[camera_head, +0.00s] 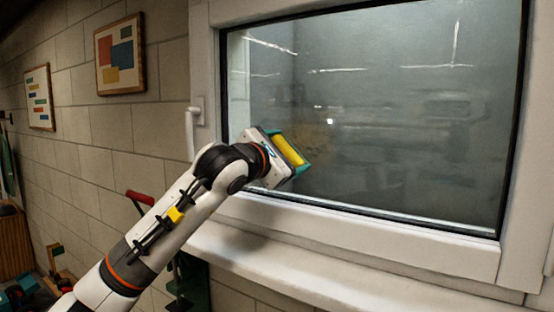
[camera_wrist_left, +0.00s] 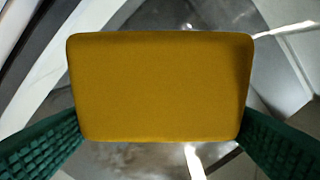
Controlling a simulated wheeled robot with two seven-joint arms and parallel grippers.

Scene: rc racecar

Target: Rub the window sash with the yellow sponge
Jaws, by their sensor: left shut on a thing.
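The yellow sponge (camera_head: 288,150) is held in my left gripper (camera_head: 291,152), in front of the lower left part of the window pane. In the left wrist view the sponge (camera_wrist_left: 160,88) fills the middle, with a green ridged finger (camera_wrist_left: 42,145) at its left and another (camera_wrist_left: 280,145) at its right. The left gripper is shut on it. The window sash (camera_head: 350,232) is a white frame around the dark glass (camera_head: 400,120). I cannot tell whether the sponge touches the glass. My right gripper is not in view.
A white window handle (camera_head: 191,132) is on the left of the frame. A white sill (camera_head: 270,270) juts out below. Two framed pictures (camera_head: 119,56) (camera_head: 39,97) hang on the block wall at left. A red-handled thing (camera_head: 140,198) stands behind my left arm.

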